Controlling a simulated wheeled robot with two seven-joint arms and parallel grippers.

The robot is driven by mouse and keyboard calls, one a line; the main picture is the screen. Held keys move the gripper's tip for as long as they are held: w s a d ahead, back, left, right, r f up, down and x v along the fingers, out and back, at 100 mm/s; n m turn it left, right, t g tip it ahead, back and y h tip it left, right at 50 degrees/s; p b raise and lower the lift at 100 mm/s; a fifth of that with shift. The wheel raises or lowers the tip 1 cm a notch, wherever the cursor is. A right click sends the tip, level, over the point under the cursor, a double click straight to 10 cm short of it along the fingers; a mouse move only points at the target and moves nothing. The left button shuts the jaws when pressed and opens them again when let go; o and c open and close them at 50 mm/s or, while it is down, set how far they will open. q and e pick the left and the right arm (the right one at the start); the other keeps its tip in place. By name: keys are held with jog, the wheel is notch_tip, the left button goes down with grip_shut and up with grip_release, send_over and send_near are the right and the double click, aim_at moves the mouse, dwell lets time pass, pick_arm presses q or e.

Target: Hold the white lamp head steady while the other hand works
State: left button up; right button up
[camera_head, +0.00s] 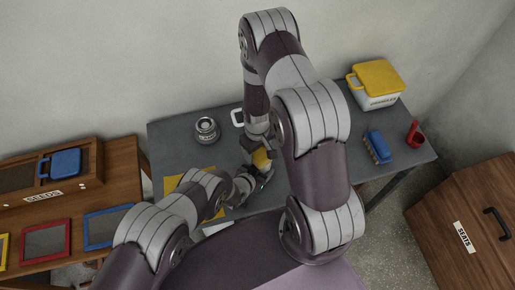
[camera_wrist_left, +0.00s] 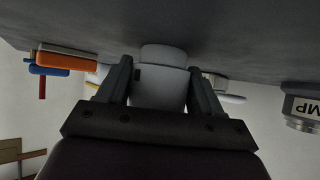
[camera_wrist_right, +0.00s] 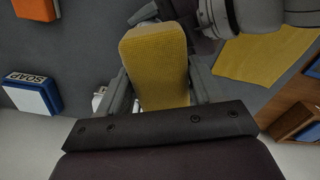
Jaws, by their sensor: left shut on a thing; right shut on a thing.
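The white lamp head (camera_wrist_left: 160,85) is a pale cylinder between the fingers of my left gripper (camera_wrist_left: 163,88) in the left wrist view. Those fingers are shut on it. In the head view my left gripper (camera_head: 245,184) is low over the middle of the table, and the lamp head is mostly hidden there by my arms. My right gripper (camera_wrist_right: 160,90) is shut on a yellow textured block (camera_wrist_right: 157,60). The block also shows in the head view (camera_head: 261,159), close beside my left gripper. I cannot tell whether it touches the lamp head.
The grey table (camera_head: 180,148) carries a jar (camera_head: 207,130), a yellow-lidded white box (camera_head: 376,85), a blue brush-like thing (camera_head: 377,147) and a red thing (camera_head: 414,134). A yellow sheet (camera_head: 176,187) lies at front left. Wooden cabinets stand left (camera_head: 120,170) and right (camera_head: 460,215).

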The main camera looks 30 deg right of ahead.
jog(key=s+d, duration=0.1)
jog(key=d, duration=0.4)
pick_arm(q)
jog(key=shift+d, duration=0.1)
pick_arm(e)
notch_tip(320, 180, up, 8)
jog(key=shift+s, duration=0.15)
dwell(0.5)
jog(key=shift+a+f, duration=0.1)
dwell(0.4)
